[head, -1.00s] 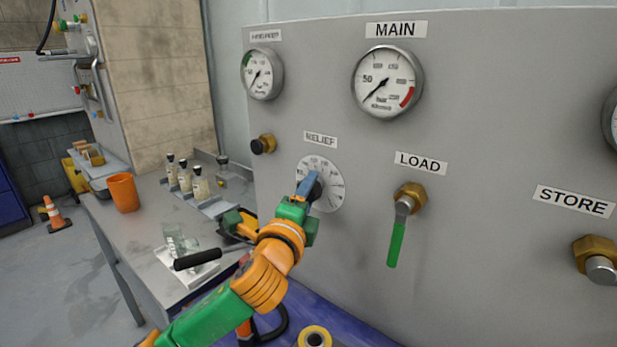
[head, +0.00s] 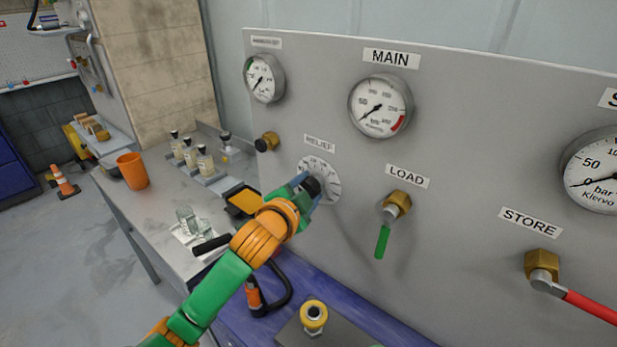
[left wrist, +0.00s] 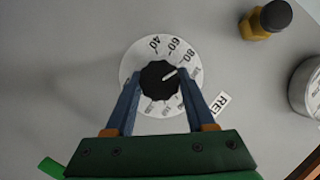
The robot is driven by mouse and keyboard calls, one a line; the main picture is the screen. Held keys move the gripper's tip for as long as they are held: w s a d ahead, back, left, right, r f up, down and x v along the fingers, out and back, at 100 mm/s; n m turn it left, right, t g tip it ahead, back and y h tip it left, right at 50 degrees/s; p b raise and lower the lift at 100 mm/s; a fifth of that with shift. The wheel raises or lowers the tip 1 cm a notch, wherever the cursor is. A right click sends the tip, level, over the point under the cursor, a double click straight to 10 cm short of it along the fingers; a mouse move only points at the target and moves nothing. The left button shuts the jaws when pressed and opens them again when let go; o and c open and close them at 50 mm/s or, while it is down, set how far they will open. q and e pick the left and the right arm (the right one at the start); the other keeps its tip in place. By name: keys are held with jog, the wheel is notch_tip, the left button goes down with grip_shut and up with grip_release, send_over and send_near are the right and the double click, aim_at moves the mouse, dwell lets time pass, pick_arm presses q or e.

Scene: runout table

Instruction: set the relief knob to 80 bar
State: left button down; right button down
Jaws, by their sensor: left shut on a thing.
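The relief knob (head: 312,187) sits on its white dial (head: 331,190) under the RELIEF label on the grey panel. My left gripper (head: 303,187) is shut on the knob. In the left wrist view, the gripper's blue fingers (left wrist: 159,85) lie on either side of the black knob (left wrist: 158,86). The knob's white pointer line (left wrist: 170,75) aims close to the 80 on the dial (left wrist: 135,63), perhaps slightly past it; the exact setting is hard to tell. The lower part of the dial is partly behind the fingers. My right gripper is not in view.
The MAIN gauge (head: 380,106) is above right of the dial. The green LOAD lever (head: 382,241) hangs to its right, the red STORE lever (head: 590,304) farther right. A brass fitting (head: 267,142) is at left. Bottles and an orange cup (head: 133,171) stand on the side bench.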

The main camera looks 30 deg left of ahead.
pick_arm(q)
jog(key=shift+n+h+p, duration=0.3)
jog(key=shift+n+p, duration=0.2)
jog(key=shift+p, duration=0.15)
jog(key=shift+c, duration=1.2)
grip_release()
